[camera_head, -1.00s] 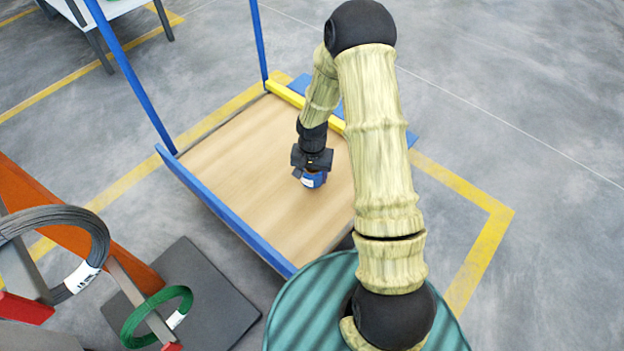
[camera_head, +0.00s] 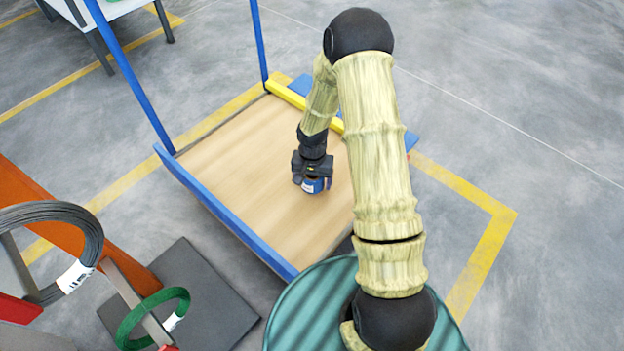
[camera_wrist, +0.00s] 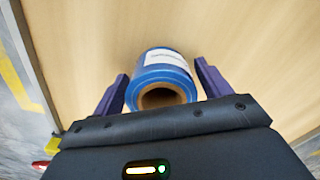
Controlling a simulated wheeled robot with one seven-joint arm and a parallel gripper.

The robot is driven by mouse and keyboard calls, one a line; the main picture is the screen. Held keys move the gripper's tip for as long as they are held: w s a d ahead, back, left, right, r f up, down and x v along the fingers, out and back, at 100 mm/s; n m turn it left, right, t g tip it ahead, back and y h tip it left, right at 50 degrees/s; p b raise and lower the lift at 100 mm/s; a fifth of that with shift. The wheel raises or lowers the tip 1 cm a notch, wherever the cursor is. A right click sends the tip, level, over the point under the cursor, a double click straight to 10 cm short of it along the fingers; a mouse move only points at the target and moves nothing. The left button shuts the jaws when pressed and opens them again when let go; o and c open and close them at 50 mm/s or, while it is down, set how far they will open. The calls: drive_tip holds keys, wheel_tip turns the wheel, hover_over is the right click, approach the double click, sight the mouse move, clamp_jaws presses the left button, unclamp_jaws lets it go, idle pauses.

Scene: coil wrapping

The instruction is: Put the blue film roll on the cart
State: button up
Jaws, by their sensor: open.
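The blue film roll (camera_wrist: 162,75) has a white label and a hollow cardboard core. In the wrist view it lies between the two fingers of my gripper (camera_wrist: 160,85), with a gap to the finger on each side. In the head view the roll (camera_head: 313,186) shows just below my gripper (camera_head: 318,184), over the cart's wooden deck. My gripper is open around the roll. The cart (camera_head: 235,165) has a light wood deck, blue edges and blue uprights. The roll seems to rest on the deck, but its underside is hidden.
A black wire coil (camera_head: 95,240) and a green coil (camera_head: 130,318) hang on a rack at the lower left. A dark floor plate (camera_head: 215,300) lies beside the cart. The cart's deck is otherwise clear. A yellow bar (camera_head: 285,95) lines its far edge.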

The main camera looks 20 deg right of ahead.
wheel_tip(320, 180, up, 12)
drive_tip(key=p, duration=0.6)
drive_tip(key=shift+r, duration=0.15)
drive_tip(key=s+r+n+t, duration=0.2)
drive_tip(key=s+r+n, duration=0.3)
drive_tip(key=s+r, duration=1)
wheel_tip(320, 180, up, 3)
drive_tip(key=shift+f+t, duration=0.2)
drive_tip(key=shift+t, duration=0.1)
drive_tip(key=shift+w+r+p, duration=0.1)
drive_tip(key=shift+p, duration=0.25)
drive_tip(key=w+p+v, duration=0.2)
drive_tip(key=p+v, duration=0.8)
drive_tip(key=shift+r, duration=0.4)
